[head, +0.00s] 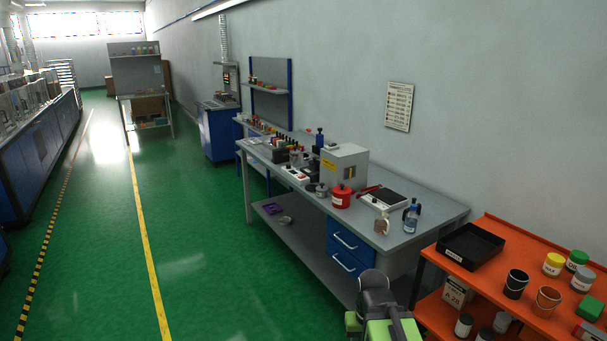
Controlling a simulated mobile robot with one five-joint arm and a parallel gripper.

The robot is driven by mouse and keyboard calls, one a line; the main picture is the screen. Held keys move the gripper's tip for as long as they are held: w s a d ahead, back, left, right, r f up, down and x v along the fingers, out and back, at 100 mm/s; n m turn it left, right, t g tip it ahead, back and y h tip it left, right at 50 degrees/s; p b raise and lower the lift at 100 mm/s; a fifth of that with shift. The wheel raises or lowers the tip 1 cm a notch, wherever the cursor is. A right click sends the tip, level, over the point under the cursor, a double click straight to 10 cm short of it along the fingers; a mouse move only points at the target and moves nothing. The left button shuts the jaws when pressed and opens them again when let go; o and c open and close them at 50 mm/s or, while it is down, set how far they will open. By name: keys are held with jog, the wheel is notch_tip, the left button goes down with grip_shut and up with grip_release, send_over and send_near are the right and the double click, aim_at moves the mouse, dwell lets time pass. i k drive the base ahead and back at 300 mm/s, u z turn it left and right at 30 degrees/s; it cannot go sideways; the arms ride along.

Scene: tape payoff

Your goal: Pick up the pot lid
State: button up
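A small red pot (341,198) with a pale label stands near the front edge of the grey workbench (430,232). A red lid (342,187) with a small dark knob appears to sit on top of it. Small dark-grey round items (316,189) lie just left of the pot; I cannot tell what they are. Grey and green parts of my own arm show at the bottom, well short of the pot and apart from it. I cannot make out the fingertips of my gripper or anything held.
A grey box machine (343,166) stands behind the pot. A flat device (388,198), mug (381,224) and blue bottle (411,217) are to its right. An orange cart (500,226) with a black tray (470,245) and cans stands at right. Green floor (210,260) is clear at left.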

aim_at(314, 162)
jog(key=u, duration=0.25)
jog(key=i, duration=2.3)
jog(key=u, duration=0.5)
jog(key=i, duration=1.95)
jog(key=u, duration=0.3)
